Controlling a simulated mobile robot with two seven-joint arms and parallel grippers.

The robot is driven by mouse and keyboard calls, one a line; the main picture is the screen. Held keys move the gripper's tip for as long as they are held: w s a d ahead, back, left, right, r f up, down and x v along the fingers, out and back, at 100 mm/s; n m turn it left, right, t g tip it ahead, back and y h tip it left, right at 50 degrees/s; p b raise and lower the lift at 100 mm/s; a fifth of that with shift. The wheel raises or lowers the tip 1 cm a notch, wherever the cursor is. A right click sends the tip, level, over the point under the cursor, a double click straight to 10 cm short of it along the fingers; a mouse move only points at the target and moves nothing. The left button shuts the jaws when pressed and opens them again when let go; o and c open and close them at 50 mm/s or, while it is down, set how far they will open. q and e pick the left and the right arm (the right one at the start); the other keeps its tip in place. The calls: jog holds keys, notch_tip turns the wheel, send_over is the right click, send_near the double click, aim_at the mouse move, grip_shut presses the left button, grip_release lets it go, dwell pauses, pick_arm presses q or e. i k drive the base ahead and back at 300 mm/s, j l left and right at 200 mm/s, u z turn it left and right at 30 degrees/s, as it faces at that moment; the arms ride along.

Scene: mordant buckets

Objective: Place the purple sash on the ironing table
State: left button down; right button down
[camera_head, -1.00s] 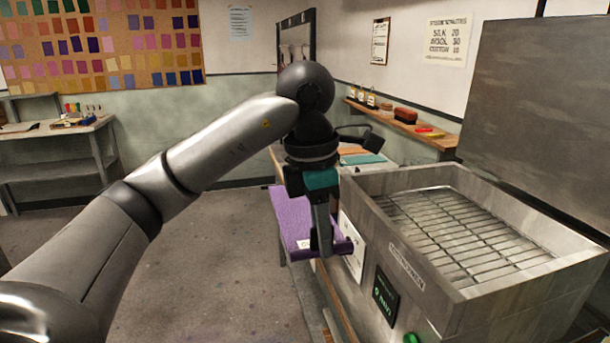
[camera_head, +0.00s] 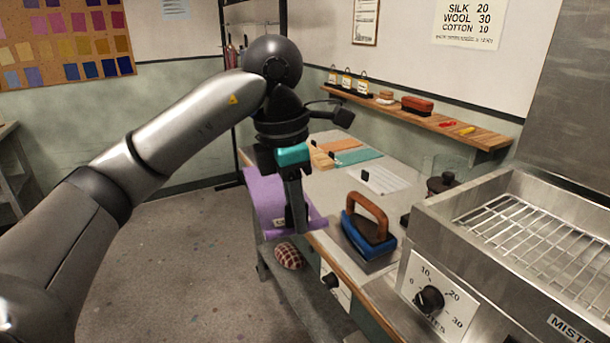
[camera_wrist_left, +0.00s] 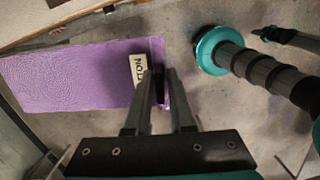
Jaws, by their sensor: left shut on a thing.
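The purple sash (camera_head: 267,196) hangs from my left gripper (camera_head: 298,228), beside the front left edge of the ironing table (camera_head: 322,188). My left gripper is shut on the sash near one end. In the left wrist view the sash (camera_wrist_left: 80,75) stretches to the left from the fingers (camera_wrist_left: 160,100), and a pale label (camera_wrist_left: 139,70) with dark letters, partly hidden by a finger, lies near the held end. The sash appears to be off the tabletop. My right gripper is not clearly seen in the head view.
An iron (camera_head: 370,228) with a brown handle stands on the table, right of my gripper. Orange and teal cloths (camera_head: 352,156) and a white piece (camera_head: 384,180) lie farther back. A metal steamer box with a rack (camera_head: 545,240) stands at the right. A checked pad (camera_head: 289,256) sits below the table edge.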

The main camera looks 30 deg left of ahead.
aim_at(309, 184)
jog(key=i+j+z, duration=0.1)
jog(key=j, duration=0.25)
jog(key=i+j+z, duration=0.1)
jog(key=i+j, duration=0.2)
jog(key=i+j+z, duration=0.1)
jog(key=j, duration=0.35)
jog(key=i+j+z, duration=0.1)
jog(key=i+j, duration=0.2)
jog(key=i+j+z, duration=0.1)
jog(key=i+j, duration=0.15)
jog(key=i, duration=0.1)
